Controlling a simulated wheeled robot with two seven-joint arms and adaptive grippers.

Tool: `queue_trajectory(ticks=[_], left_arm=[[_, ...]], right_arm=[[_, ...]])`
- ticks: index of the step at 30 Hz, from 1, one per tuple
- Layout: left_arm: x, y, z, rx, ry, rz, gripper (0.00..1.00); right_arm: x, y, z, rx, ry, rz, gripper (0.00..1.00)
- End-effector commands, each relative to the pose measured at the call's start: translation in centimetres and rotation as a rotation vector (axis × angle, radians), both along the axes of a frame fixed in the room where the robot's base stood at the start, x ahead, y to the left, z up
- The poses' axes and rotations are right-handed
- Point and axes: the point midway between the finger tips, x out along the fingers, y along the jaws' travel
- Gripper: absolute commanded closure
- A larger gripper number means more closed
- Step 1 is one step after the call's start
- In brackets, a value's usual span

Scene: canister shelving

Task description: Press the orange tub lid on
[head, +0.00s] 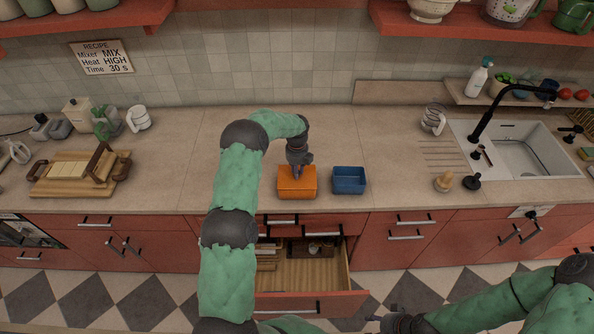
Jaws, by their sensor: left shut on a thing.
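The orange tub (297,190) stands on the wooden counter near its front edge. Its top looks covered by an orange lid (285,174); at this size I cannot tell whether the lid sits flush. My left gripper (298,172) reaches down onto the top from above and is shut on the lid. The fingers hide part of the lid's middle. My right gripper (372,318) is low at the bottom of the head view, in front of the counter and away from the tub; its fingers are too small to read.
An open blue tub (349,181) stands just right of the orange one. Below, a drawer (310,275) is pulled open. A wooden board (75,180) is at left. Counter behind the tubs is clear.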

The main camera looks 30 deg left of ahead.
Motion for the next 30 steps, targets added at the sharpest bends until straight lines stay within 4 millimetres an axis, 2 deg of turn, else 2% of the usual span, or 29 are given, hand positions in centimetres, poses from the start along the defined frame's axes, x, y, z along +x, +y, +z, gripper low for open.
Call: queue_trajectory(ticks=[30], left_arm=[[0.02,0.03,-0.16,0.0,0.0,0.0,1.0]], right_arm=[[0.01,0.0,-0.65,0.0,0.0,0.0,0.49]])
